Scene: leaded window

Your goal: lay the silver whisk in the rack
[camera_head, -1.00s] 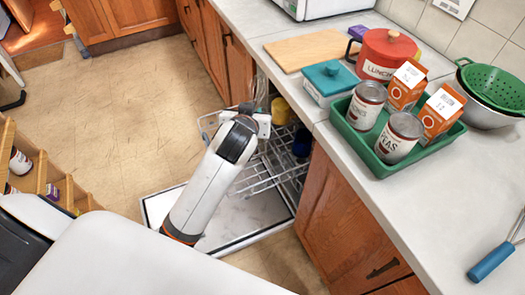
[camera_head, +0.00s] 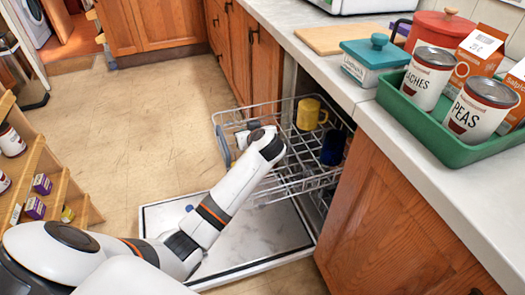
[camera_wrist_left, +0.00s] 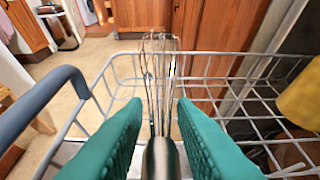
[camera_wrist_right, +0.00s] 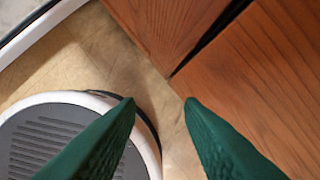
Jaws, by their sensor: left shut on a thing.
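The silver whisk (camera_wrist_left: 160,85) shows in the left wrist view, its handle between the green fingers of my left gripper (camera_wrist_left: 160,140) and its wire loops pointing away. My left gripper is shut on it over the pulled-out wire rack (camera_wrist_left: 225,100). I cannot tell whether the whisk touches the rack's wires. In the head view the rack (camera_head: 290,183) stands out of the dishwasher, and my left wrist hides the whisk and fingers. My right gripper (camera_wrist_right: 160,100) is open and empty, above the floor beside wooden cabinet fronts.
A yellow mug (camera_head: 309,115) and a dark blue cup (camera_head: 333,148) stand in the rack's right part. The open dishwasher door (camera_head: 240,245) lies below. The counter holds a green tray (camera_head: 450,147) of cans and cartons. A wooden shelf (camera_head: 45,185) stands at left.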

